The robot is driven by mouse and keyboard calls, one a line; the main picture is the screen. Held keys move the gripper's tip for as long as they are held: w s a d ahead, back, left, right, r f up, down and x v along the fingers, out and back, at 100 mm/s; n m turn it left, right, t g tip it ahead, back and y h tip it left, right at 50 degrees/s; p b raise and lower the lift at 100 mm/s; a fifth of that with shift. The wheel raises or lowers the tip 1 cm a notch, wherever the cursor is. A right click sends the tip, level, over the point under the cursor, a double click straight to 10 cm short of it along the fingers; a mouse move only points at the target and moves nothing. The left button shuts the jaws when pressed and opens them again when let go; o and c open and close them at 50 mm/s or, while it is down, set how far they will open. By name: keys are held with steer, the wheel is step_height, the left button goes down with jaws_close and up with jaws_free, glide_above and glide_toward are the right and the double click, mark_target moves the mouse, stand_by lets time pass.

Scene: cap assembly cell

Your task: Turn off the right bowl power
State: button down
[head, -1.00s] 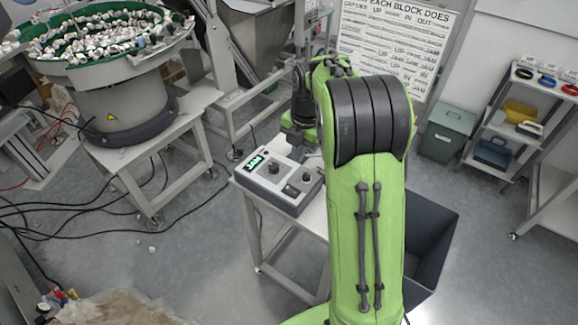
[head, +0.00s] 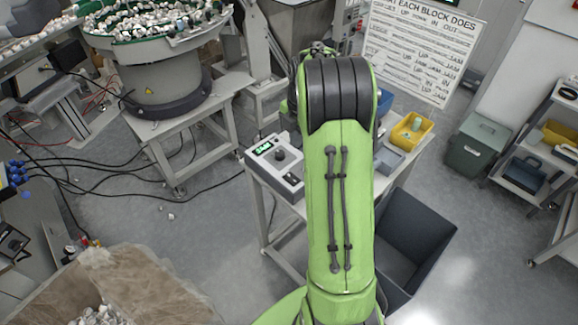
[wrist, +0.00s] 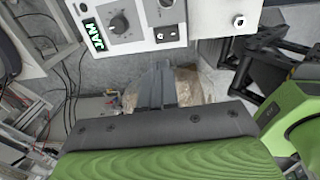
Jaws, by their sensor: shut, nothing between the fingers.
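A white control box (head: 270,160) stands on a small table, partly hidden behind my arm. A bowl feeder (head: 160,85) full of small white parts stands left of the box.
A dark open bin (head: 415,235) stands right of the table. Yellow (head: 412,131) and grey (head: 388,160) trays lie behind my arm. Cables (head: 110,187) run over the floor at left. A brown sack-like heap (head: 150,285) fills the lower left.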

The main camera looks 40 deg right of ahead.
mark_target(291, 176)
steer(key=f, duration=0.4)
steer(key=w+f+b, duration=0.1)
steer(key=f, duration=0.9)
steer(key=shift+w+a+b, duration=0.1)
steer(key=shift+w+b, duration=0.2)
steer(key=shift+w+f+b, duration=0.2)
steer(key=shift+f+b, duration=0.3)
steer(key=shift+b, duration=0.1)
steer(key=shift+s+a+r, duration=0.1)
steer(key=shift+s+r, duration=0.05)
steer(key=shift+r, duration=0.1)
steer(key=shift+s, duration=0.1)
steer(key=shift+s+f, duration=0.1)
